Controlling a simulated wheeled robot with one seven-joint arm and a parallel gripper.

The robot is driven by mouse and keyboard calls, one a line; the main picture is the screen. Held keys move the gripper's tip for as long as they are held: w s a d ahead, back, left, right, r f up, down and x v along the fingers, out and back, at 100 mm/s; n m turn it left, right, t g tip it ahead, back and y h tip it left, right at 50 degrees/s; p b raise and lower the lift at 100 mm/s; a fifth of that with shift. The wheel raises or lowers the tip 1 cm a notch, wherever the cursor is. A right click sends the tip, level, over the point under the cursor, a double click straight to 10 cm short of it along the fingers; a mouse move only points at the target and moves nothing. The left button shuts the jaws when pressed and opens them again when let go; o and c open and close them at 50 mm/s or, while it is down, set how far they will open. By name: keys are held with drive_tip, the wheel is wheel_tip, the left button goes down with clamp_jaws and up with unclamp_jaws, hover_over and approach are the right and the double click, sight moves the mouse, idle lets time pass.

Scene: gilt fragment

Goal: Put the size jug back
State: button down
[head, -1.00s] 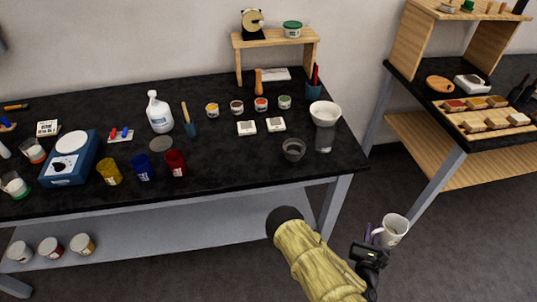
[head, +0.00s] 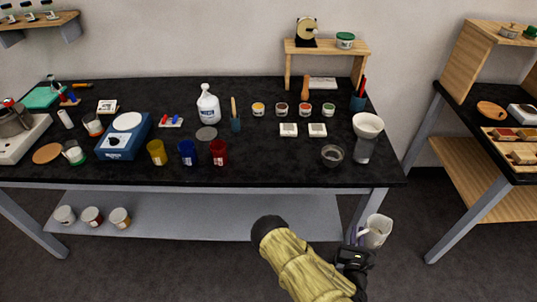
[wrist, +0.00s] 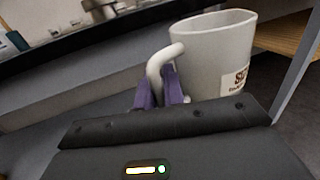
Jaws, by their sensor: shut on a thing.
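The size jug (head: 376,232) is a white jug with a handle and a printed label. It hangs in my gripper (head: 352,240) in front of the bench's right end, below the bench top. In the wrist view the jug (wrist: 212,60) looks upright or slightly tilted, and the purple fingers of my gripper (wrist: 160,92) are shut on its handle.
A lower shelf (head: 200,215) holds several small pots at left. A second bench (head: 470,150) stands at right.

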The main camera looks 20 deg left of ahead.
drive_tip(key=shift+a, duration=0.4)
drive_tip(key=shift+r, duration=0.15)
